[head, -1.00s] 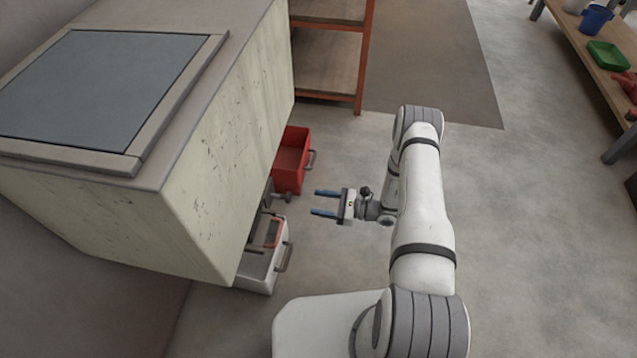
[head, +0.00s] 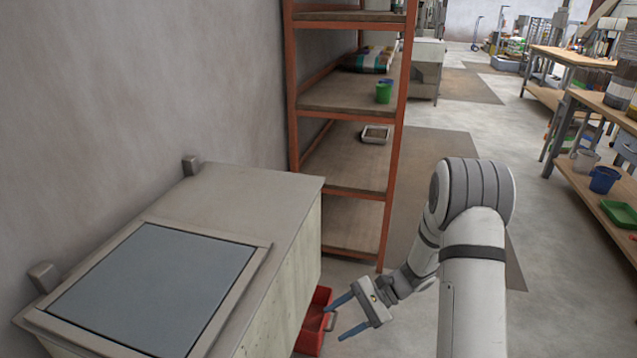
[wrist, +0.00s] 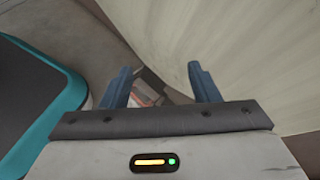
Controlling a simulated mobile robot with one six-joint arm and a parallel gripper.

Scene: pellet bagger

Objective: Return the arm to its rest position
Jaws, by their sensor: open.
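My gripper (head: 340,318) is open and empty, with two blue fingers spread apart. In the head view it hangs in the air to the right of the pale cabinet (head: 270,214), and the red bin (head: 314,322) shows behind and below the fingers. In the wrist view my gripper (wrist: 163,88) also shows open with nothing between its fingers. The pale curved surface beyond the right finger fills the upper right there. A dark panel with a teal edge (wrist: 65,115) lies at the left of the wrist view.
An orange-framed shelf rack (head: 397,150) stands behind the cabinet, holding a green cup (head: 384,92) and a small tray (head: 375,134). A workbench (head: 590,185) with a blue bucket (head: 603,180) and a green tray (head: 620,212) stands at the right.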

